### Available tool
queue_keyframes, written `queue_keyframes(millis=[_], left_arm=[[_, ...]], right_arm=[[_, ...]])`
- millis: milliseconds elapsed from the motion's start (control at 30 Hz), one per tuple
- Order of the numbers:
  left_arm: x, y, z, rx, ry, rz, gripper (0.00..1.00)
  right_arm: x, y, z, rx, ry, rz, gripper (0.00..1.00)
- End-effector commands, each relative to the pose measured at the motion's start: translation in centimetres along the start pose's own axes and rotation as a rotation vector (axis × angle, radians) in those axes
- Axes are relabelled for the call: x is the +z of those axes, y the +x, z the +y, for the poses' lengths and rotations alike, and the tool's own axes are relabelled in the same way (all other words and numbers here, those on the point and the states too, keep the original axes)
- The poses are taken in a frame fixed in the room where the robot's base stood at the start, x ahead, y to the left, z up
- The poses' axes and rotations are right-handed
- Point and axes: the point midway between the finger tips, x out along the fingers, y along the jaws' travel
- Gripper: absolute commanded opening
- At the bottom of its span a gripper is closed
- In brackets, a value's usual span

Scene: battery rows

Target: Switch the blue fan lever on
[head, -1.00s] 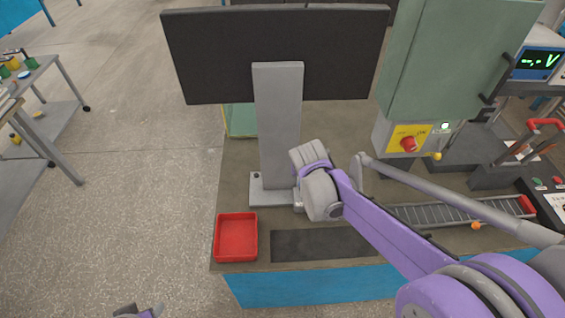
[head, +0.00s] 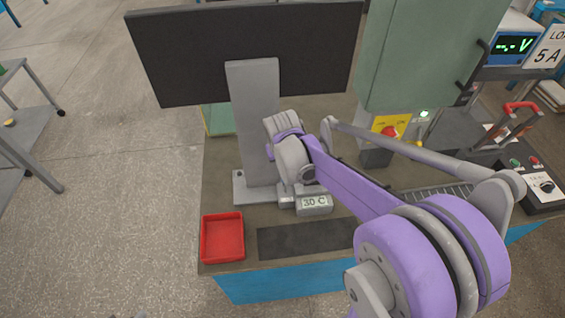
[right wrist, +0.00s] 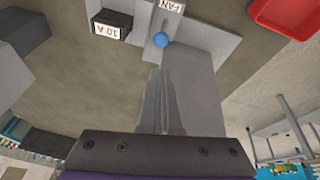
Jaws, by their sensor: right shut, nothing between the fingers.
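The blue fan lever shows in the right wrist view as a round blue knob (right wrist: 160,40) beside a white FAN label (right wrist: 171,5), on a grey base plate. Which way the lever is set is hard to tell. My right gripper (right wrist: 161,75) is shut and empty; its fingertips point towards the knob and appear a little short of it. In the head view my right wrist is in front of the monitor stand (head: 254,95) and hides the lever and the fingers. My left gripper is not clearly in view.
A box marked 10 A (right wrist: 109,27) sits beside the lever. A box marked 30 C (head: 314,204) lies right of the stand's foot. A red tray (head: 222,260) is at the front left of the bench.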

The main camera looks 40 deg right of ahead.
Motion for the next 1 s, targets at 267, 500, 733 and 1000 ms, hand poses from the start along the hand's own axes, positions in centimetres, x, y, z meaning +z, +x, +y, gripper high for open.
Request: queue_keyframes(millis=[267,500,733,1000], left_arm=[[0.6,0.5,0.0,0.000,0.000,-0.005,0.50],[0.7,0.6,0.0,0.000,0.000,-0.006,0.50],[0.7,0.6,0.0,0.000,0.000,-0.006,0.50],[0.8,0.7,0.0,0.000,0.000,-0.007,0.50]], right_arm=[[0.0,5.2,0.0,0.000,0.000,-0.001,0.00],[0.0,7.3,0.0,0.000,0.000,0.000,0.00],[0.0,7.5,0.0,0.000,0.000,0.000,0.00],[0.2,7.5,0.0,0.002,0.000,0.011,0.00]])
